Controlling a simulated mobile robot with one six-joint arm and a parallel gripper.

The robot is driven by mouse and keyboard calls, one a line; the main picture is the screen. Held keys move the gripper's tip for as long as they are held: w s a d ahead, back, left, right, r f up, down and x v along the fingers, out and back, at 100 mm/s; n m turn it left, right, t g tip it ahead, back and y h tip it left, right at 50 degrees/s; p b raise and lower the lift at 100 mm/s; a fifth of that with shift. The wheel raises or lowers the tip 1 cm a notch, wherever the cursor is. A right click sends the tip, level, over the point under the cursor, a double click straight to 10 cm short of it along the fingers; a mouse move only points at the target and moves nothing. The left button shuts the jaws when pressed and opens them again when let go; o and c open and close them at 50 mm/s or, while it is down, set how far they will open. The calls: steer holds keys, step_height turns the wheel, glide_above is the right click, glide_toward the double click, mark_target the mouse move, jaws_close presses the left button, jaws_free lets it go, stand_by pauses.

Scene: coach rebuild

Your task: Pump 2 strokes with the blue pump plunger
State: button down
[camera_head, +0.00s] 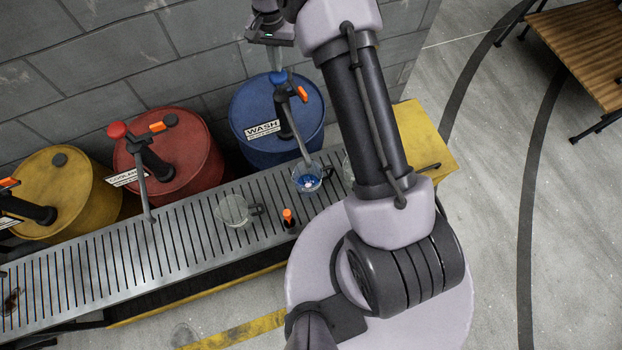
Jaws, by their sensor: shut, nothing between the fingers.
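The blue pump plunger (279,77) is a blue knob on top of the dark pump on the blue drum (252,112), which carries a "WASH" label. My gripper (274,62) is shut and empty, pointing down right above the blue knob. I cannot tell whether the fingertips touch it. The pump's grey spout (298,138) slants down to a clear glass mug (311,184) on the slatted grate. Blue liquid shows inside this mug.
A red drum (190,150) with a red-knobbed pump and a yellow drum (75,205) stand to the left. An empty-looking glass mug (232,212) and an orange-tipped item (288,216) are on the grate (120,255). A grey block wall (100,60) is close behind.

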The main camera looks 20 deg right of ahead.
step_height(320, 180, up, 6)
steer(key=p, duration=0.4)
stand_by(0.3)
